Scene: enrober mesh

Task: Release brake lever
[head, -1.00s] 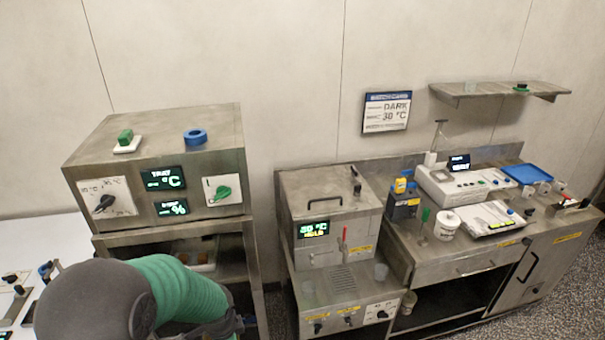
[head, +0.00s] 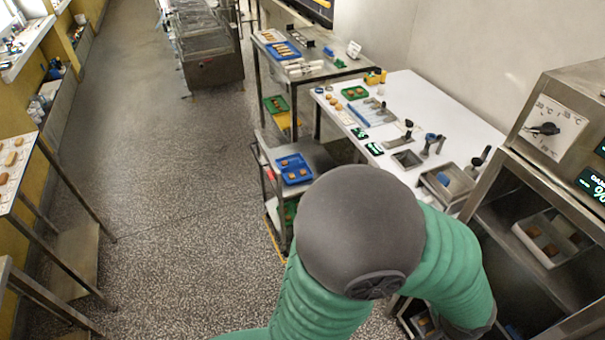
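I cannot make out a brake lever in the head view. A metal trolley (head: 322,157) stands left of the white table, with a small red part (head: 269,176) on its left side that is too small to identify. My own arm, with a dark round joint and green sleeves, fills the lower middle and hides the near part of the trolley. Neither of my grippers shows.
A white table (head: 455,112) with trays and tools stands behind my arm. A steel cabinet (head: 520,165) with a dial is close on the right. The speckled floor (head: 180,200) on the left is open. A metal-legged table (head: 25,165) stands at the left edge.

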